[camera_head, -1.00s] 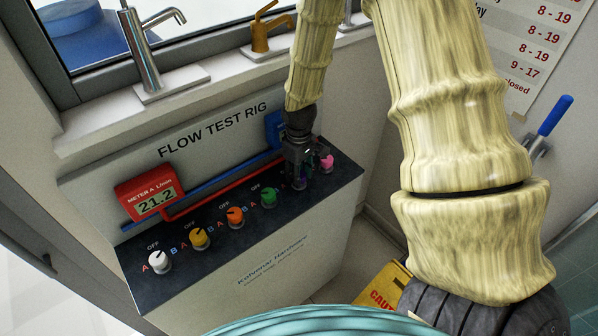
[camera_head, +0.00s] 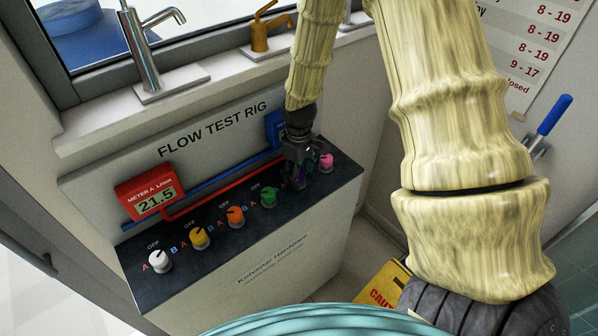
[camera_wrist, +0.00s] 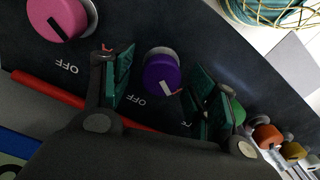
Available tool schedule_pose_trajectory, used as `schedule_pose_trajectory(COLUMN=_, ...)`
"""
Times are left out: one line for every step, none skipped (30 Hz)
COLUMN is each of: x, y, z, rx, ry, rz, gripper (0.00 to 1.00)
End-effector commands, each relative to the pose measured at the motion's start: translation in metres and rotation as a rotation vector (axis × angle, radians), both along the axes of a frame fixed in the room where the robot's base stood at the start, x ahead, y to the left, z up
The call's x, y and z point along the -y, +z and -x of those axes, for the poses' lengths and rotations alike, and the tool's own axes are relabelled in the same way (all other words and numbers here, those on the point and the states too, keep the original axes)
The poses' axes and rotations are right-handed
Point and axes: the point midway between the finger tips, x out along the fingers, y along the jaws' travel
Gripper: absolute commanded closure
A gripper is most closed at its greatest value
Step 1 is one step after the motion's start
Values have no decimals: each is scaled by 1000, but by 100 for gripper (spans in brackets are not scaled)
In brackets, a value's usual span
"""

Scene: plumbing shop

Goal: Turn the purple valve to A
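The purple valve (camera_wrist: 161,72) is a round knob on the dark sloping panel of the flow test rig. In the wrist view it stands between the two green-padded fingers of my gripper (camera_wrist: 160,78), with a visible gap on each side. The fingers are open and do not seem to touch it. A pointer line on the knob aims down and right, with an OFF label (camera_wrist: 136,100) below left; the letter nearby is too partial to read surely. In the head view my gripper (camera_head: 298,176) covers most of the purple valve.
A pink valve (camera_head: 326,161) stands close on the right, a green valve (camera_head: 268,196) on the left. Orange (camera_head: 235,216), yellow (camera_head: 200,237) and white (camera_head: 159,261) valves follow further left. Red meter A (camera_head: 152,195) reads 21.5. A blue meter (camera_head: 275,128) is partly hidden behind my arm.

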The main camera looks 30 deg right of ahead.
Motion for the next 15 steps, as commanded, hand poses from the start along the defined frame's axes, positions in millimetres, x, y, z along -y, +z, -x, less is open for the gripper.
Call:
schedule_pose_trajectory(x=0, y=0, z=0, rx=0, ry=0, rz=0, gripper=42)
schedule_pose_trajectory(x=0, y=0, z=0, rx=-1, ry=0, rz=0, gripper=42)
schedule_pose_trajectory(x=0, y=0, z=0, rx=-1, ry=0, rz=-1, gripper=42)
schedule_pose_trajectory(x=0, y=0, z=0, rx=-1, ry=0, rz=-1, gripper=42)
schedule_pose_trajectory(x=0, y=0, z=0, rx=-1, ry=0, rz=-1, gripper=42)
schedule_pose_trajectory(x=0, y=1, z=0, rx=-1, ry=0, rz=-1, gripper=42)
schedule_pose_trajectory(x=0, y=2, z=0, rx=-1, ry=0, rz=-1, gripper=42)
schedule_pose_trajectory(x=0, y=3, z=0, rx=-1, ry=0, rz=-1, gripper=42)
schedule_pose_trajectory(x=0, y=6, z=0, rx=-1, ry=0, rz=-1, gripper=42)
schedule_pose_trajectory(x=0, y=8, z=0, rx=-1, ry=0, rz=-1, gripper=42)
schedule_pose_trajectory(x=0, y=11, z=0, rx=0, ry=0, rz=0, gripper=42)
schedule_pose_trajectory(x=0, y=16, z=0, rx=1, ry=0, rz=0, gripper=42)
schedule_pose_trajectory(x=0, y=20, z=0, rx=2, ry=-1, rz=-1, gripper=42)
schedule_pose_trajectory(x=0, y=24, z=0, rx=2, ry=-1, rz=-1, gripper=42)
schedule_pose_trajectory(x=0, y=30, z=0, rx=1, ry=-1, rz=0, gripper=42)
